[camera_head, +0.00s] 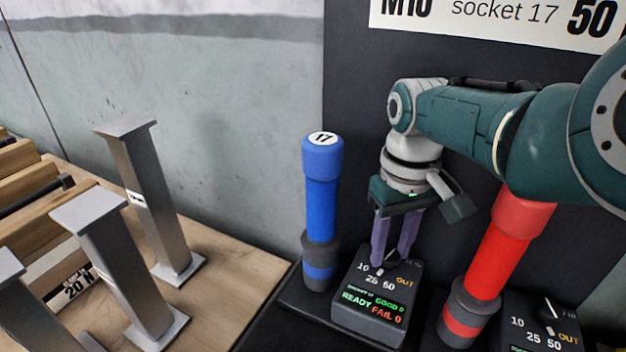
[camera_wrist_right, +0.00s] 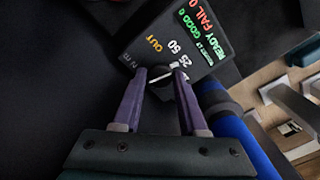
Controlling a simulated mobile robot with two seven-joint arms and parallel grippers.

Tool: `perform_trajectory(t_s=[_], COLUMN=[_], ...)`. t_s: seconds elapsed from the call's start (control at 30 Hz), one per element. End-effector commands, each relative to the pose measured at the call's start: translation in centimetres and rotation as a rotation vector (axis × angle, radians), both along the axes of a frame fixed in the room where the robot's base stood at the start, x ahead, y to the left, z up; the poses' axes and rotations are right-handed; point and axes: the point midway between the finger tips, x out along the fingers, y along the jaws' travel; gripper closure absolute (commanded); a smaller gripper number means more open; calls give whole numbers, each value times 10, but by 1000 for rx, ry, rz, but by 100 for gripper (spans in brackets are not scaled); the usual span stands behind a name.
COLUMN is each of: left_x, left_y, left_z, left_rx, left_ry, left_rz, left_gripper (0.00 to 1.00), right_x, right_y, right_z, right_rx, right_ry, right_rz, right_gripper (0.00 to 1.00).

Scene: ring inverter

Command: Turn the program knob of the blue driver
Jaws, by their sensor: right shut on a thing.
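The blue driver (camera_head: 322,200) stands upright in a dark holder, with "17" on its cap. Beside it is a dark control box (camera_head: 370,315) marked 10, 25, 50 and OUT, with a lit display reading READY, GOOD 0 and FAIL 0. My right gripper (camera_head: 390,262) points down over this box, its purple fingers shut on the program knob. In the right wrist view the fingertips (camera_wrist_right: 160,75) close on either side of the knob (camera_wrist_right: 160,73), whose pale pointer line shows between them. The blue driver also shows there (camera_wrist_right: 238,135). My left gripper is not in view.
A red driver (camera_head: 505,255) with a second control box (camera_head: 545,325) stands to the right, under my right arm. Several grey metal posts (camera_head: 155,205) stand on the wooden bench (camera_head: 235,270) at left. A dark panel (camera_head: 355,130) rises behind the drivers.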

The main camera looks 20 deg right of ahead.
Motion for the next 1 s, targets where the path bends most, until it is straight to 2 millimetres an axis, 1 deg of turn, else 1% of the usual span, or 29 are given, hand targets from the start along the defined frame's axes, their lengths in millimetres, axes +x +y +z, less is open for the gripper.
perform_trajectory(t_s=[0.2, 0.5, 0.7, 1.0], left_x=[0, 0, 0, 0], left_y=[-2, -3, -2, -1], left_z=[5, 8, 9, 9], left_rx=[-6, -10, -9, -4], left_ry=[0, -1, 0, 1], left_rz=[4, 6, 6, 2], left_gripper=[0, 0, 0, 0], right_x=[0, 0, 0, 1], right_y=[-1, 0, 0, 0], right_z=[1, 0, 0, 0], right_rx=[-2, -1, -1, -1], right_ry=[0, -1, -2, -2], right_rz=[203, 440, 545, 614], right_gripper=[100, 100, 100, 100])
